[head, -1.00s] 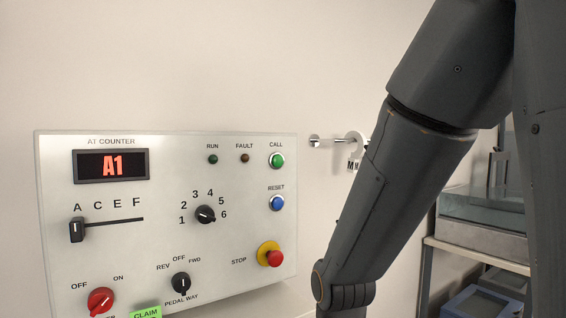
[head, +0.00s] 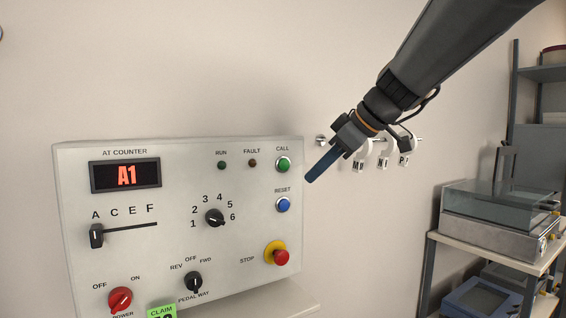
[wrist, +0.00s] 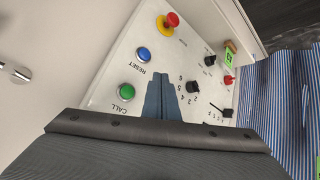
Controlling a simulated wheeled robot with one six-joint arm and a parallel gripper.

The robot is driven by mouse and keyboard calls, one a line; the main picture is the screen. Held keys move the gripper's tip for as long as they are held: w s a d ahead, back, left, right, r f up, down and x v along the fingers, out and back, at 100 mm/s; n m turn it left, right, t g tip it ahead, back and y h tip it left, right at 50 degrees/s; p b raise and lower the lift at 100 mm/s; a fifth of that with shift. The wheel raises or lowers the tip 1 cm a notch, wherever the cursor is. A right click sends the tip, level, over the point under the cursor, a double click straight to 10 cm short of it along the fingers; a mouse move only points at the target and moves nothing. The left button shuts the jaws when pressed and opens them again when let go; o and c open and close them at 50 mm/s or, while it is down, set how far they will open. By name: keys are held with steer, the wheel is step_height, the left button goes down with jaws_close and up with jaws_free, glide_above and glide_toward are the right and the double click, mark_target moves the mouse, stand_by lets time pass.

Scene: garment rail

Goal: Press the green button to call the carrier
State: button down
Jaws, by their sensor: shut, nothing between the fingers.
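The green CALL button (head: 283,165) is at the upper right of the white control panel (head: 110,270). It also shows in the wrist view (wrist: 127,91), to the left of my fingers. My gripper (head: 309,180) is shut and empty, with its blue fingertips pointing down and left. In the head view the tips appear just right of the CALL button and apart from it; how far they stand in front of the panel is hard to tell.
Close by are the blue RESET button (head: 284,205) and the red STOP button (head: 281,257). Dials, a slider and a red POWER knob fill the panel's left. Hooks with tags (head: 383,161) hang on the wall behind my gripper. A shelf (head: 500,240) stands at right.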

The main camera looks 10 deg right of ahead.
mark_target(284, 165)
steer(key=shift+r, duration=0.5)
steer(key=shift+w, duration=0.15)
steer(key=w+a+p, duration=0.2)
steer(key=w, duration=0.6)
steer(key=shift+a, duration=0.3)
steer(key=shift+w+f, duration=0.1)
steer(key=shift+w, duration=0.15)
stand_by(1.5)
steer(key=shift+w+a+b, duration=0.15)
steer(key=shift+w+b, duration=0.1)
steer(key=shift+b, duration=0.2)
